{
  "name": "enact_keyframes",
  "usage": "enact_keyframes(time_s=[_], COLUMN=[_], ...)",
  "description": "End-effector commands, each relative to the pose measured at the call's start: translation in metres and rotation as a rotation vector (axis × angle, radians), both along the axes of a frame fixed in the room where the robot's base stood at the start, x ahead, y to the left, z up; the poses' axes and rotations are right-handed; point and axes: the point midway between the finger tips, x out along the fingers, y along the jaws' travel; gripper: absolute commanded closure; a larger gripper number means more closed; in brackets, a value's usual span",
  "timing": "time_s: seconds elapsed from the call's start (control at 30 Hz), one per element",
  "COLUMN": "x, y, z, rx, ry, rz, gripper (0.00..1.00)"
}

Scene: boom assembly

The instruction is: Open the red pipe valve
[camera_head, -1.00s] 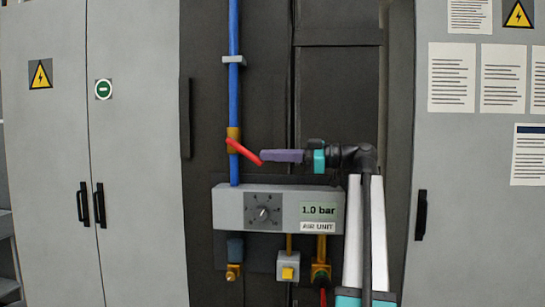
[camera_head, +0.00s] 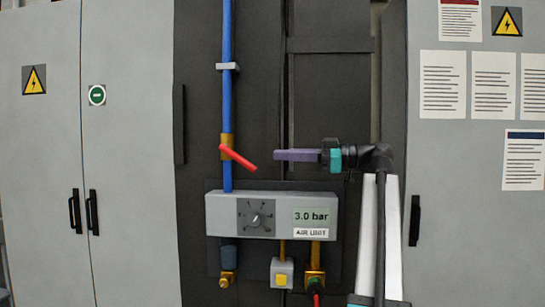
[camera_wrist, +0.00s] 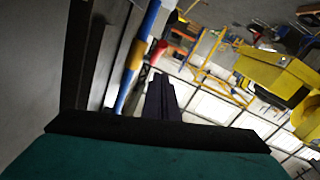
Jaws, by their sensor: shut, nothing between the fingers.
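The red pipe valve lever (camera_head: 238,158) sits on a brass fitting (camera_head: 227,147) on the vertical blue pipe (camera_head: 228,100). The lever slants down to the right from the fitting. My gripper (camera_head: 276,155) is shut and empty, its purple fingers pointing left. Its tips are a short gap to the right of the lever's end, not touching it. In the wrist view the red lever (camera_wrist: 155,53) shows just beyond the dark fingers (camera_wrist: 160,97), with the blue pipe (camera_wrist: 149,22) and brass fitting (camera_wrist: 136,54) beside it.
Below the valve is the air unit (camera_head: 272,215) with a dial (camera_head: 256,217) and a display reading 3.0 bar (camera_head: 311,216). Brass fittings and a yellow button (camera_head: 282,279) hang under it. Grey cabinets (camera_head: 130,140) stand on both sides.

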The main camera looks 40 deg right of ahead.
Motion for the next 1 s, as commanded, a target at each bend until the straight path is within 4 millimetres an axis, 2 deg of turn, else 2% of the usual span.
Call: enact_keyframes(time_s=[0.2, 0.4, 0.6, 1.0], x=[-0.027, -0.041, -0.046, -0.042], y=[-0.020, -0.031, -0.034, -0.033], z=[-0.012, -0.018, -0.020, -0.023], rx=[0.000, 0.000, 0.000, 0.005], ry=[0.000, 0.000, 0.000, 0.006], rz=[0.000, 0.001, 0.002, 0.004], gripper=[1.00, 1.00, 1.00, 1.00])
